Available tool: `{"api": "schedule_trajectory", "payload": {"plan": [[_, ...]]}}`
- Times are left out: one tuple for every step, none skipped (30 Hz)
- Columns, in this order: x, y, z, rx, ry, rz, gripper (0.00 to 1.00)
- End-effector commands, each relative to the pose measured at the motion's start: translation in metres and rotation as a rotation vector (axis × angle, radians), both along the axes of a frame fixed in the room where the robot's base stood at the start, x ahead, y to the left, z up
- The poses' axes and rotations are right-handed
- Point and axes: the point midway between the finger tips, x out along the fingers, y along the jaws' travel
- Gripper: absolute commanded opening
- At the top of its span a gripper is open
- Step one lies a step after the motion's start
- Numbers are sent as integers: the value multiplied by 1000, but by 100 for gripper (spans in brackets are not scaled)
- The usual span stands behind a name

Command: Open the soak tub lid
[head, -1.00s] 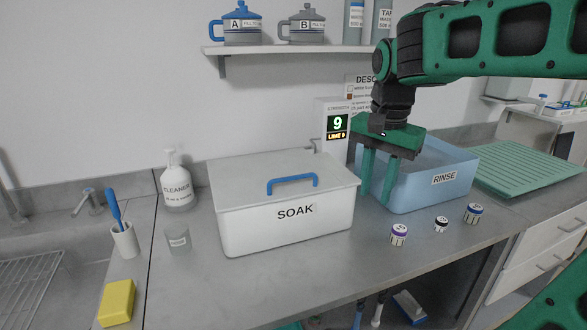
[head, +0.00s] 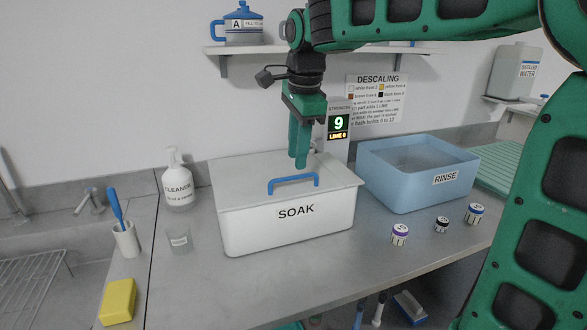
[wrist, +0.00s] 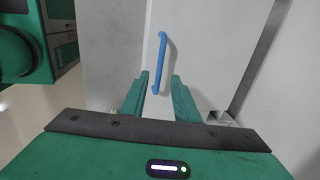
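The white soak tub (head: 290,229) stands on the counter, labelled SOAK. Its lid (head: 240,177) is shut, with a blue bar handle (head: 292,182) on top. The handle also shows in the wrist view (wrist: 160,62), beyond my fingertips. My gripper (head: 301,166) points down over the back right part of the lid, close behind the handle and apart from it.
A strength display (head: 339,123) reading 9 stands behind the tub. The blue rinse tub (head: 420,185) is to the right, with several small labelled jars (head: 399,234) before it. A cleaner bottle (head: 176,182), glass beaker (head: 179,238) and yellow sponge (head: 117,302) are left.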

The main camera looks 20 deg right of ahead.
Motion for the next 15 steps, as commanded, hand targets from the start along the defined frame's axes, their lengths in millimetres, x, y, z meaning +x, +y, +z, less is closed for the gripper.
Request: {"api": "schedule_trajectory", "payload": {"plan": [[2, 0, -9, 0, 2, 0, 28], [2, 0, -14, -1, 3, 0, 28], [3, 0, -19, 0, 1, 0, 28], [4, 0, -23, 0, 1, 0, 28], [5, 0, -27, 0, 2, 0, 28], [6, 0, -32, 0, 1, 0, 28], [7, 0, -35, 0, 1, 0, 28], [7, 0, -37, 0, 1, 0, 28], [8, 0, -40, 0, 0, 0, 28], [8, 0, -41, 0, 0, 0, 28], [8, 0, -43, 0, -1, 0, 28], [9, 0, -44, 0, -1, 0, 28], [9, 0, -45, 0, -1, 0, 28], [9, 0, -45, 0, -1, 0, 28], [9, 0, -46, 0, -1, 0, 28]]}}
